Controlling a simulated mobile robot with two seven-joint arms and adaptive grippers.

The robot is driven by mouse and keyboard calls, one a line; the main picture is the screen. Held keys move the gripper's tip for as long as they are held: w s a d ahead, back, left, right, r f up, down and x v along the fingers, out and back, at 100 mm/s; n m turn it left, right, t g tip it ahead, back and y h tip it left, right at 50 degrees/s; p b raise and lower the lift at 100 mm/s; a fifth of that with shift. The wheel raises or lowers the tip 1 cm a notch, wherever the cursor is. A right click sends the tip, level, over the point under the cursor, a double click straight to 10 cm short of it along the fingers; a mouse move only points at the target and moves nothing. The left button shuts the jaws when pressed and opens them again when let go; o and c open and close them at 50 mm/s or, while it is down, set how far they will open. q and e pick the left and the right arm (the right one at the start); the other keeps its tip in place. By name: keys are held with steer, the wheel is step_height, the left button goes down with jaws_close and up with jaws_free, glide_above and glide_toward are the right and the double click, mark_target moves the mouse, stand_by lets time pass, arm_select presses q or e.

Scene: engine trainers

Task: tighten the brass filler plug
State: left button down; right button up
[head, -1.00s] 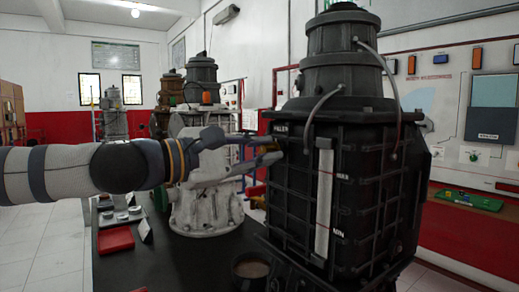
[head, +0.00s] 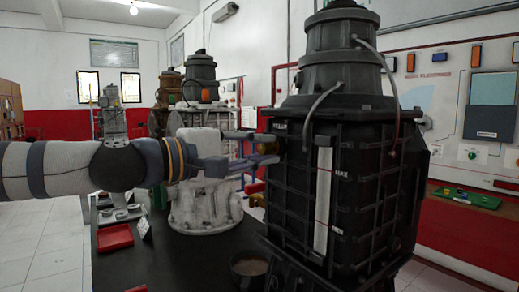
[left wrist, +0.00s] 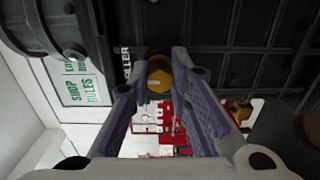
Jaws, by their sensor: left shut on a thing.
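The brass filler plug (head: 268,147) sits in the left side of the large black engine housing (head: 345,190), just below the raised FILLER lettering. My left gripper (head: 264,146) comes in level from the left and has its two fingers around the plug. In the left wrist view the plug's brass hex head (left wrist: 159,76) is between the fingertips, against the dark ribbed housing wall. The fingers are shut on it. The plug's thread is hidden, so I cannot tell how deep it sits. My right gripper is not in view.
A white engine unit (head: 205,200) stands behind my left gripper on the dark bench (head: 190,262). A red tray (head: 114,238) lies at the bench's left. A dark cup with brown contents (head: 249,266) stands near the housing's foot. A hose (head: 318,103) runs down above the lettering.

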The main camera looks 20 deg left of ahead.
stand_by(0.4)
arm_select(q)
steer(key=c, duration=1.5)
jaws_free()
